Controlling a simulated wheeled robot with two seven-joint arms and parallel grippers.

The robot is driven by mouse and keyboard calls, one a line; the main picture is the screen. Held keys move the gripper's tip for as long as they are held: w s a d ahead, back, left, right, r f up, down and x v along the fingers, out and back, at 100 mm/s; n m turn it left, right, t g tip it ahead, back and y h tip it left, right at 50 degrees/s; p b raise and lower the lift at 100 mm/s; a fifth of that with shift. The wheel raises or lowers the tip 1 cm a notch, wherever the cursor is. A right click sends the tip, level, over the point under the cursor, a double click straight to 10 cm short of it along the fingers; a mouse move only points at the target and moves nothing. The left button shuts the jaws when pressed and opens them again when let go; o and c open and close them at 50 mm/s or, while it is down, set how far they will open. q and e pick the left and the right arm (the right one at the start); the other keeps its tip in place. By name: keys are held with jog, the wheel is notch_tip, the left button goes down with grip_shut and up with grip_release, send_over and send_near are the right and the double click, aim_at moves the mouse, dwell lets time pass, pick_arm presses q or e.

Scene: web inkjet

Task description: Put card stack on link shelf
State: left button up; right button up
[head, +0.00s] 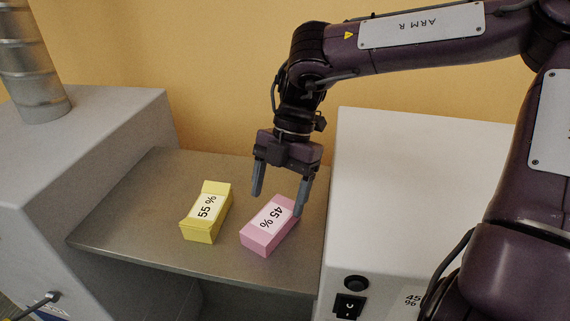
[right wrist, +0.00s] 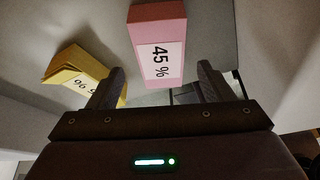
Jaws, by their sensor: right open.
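Two card stacks lie on the grey metal link shelf (head: 150,220) between two machine housings. The yellow stack (head: 202,228), labelled 55 %, is on the left. The pink stack (head: 262,240), labelled 45 %, is on the right. My right gripper (head: 279,200) is open and empty, above and just behind the pink stack, fingers pointing down. In the right wrist view the pink stack (right wrist: 152,22) appears beyond the gap between the open fingers (right wrist: 160,88), and the yellow stack (right wrist: 72,64) is off to the left. My left gripper is not in view.
A pale housing (head: 400,170) with a power switch (head: 349,305) and a 45 % label borders the shelf on the right. A grey housing (head: 90,150) with a metal duct (head: 30,60) borders it on the left. A yellow wall is behind. The shelf's left part is clear.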

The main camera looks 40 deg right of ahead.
jog(key=s+b+v, duration=0.1)
jog(key=v, duration=0.7)
jog(key=shift+w+r, duration=0.2)
jog(key=shift+w, duration=0.25)
